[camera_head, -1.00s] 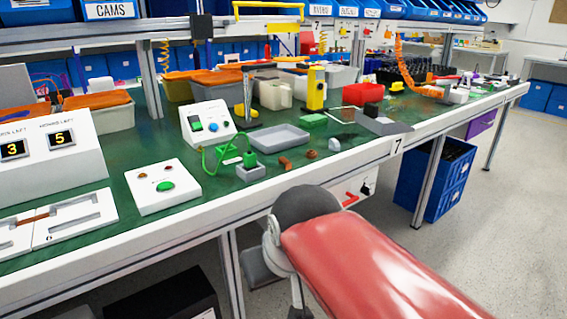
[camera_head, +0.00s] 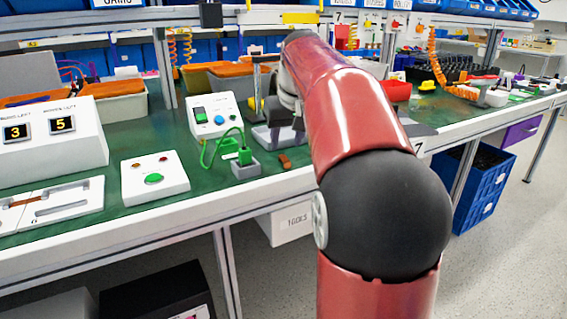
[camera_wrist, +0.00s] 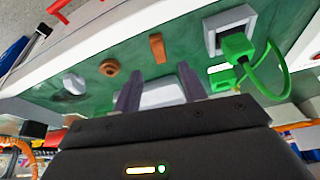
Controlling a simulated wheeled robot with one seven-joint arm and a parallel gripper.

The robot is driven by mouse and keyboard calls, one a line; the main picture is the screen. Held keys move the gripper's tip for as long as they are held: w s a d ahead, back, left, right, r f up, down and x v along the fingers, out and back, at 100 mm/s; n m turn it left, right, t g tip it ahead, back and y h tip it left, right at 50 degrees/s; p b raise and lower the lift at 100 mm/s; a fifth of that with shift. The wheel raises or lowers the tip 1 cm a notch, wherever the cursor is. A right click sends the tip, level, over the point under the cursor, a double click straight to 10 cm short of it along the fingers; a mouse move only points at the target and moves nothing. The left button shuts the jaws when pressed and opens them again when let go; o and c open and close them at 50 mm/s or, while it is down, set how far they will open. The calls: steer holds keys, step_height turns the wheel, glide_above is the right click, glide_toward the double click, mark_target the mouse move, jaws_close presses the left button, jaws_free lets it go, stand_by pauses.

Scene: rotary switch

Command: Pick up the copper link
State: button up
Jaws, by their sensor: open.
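A small oblong copper-brown piece (camera_head: 285,161), which looks like the copper link, lies on the green bench top near its front edge. In the wrist view the copper piece (camera_wrist: 157,47) lies beyond my fingertips, apart from them. A round copper-coloured part with a hole (camera_wrist: 109,67) lies to its left. My gripper (camera_wrist: 160,82) is open and empty, with the grey tray (camera_wrist: 162,95) showing between its fingers. In the head view my gripper (camera_head: 286,139) is over the tray area, behind the copper piece, and my arm hides the bench to the right.
A grey block with a green plug and cable (camera_head: 245,165) stands just left of the copper piece. A white box with a green button (camera_head: 154,178) and a white fixture with a copper-coloured bar (camera_head: 70,202) are farther left. Bare green bench lies around the copper piece.

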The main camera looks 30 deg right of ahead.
mark_target(284, 157)
steer(key=x, duration=0.4)
steer(key=shift+s+a+f, duration=0.1)
steer(key=shift+f, duration=0.35)
jaws_close()
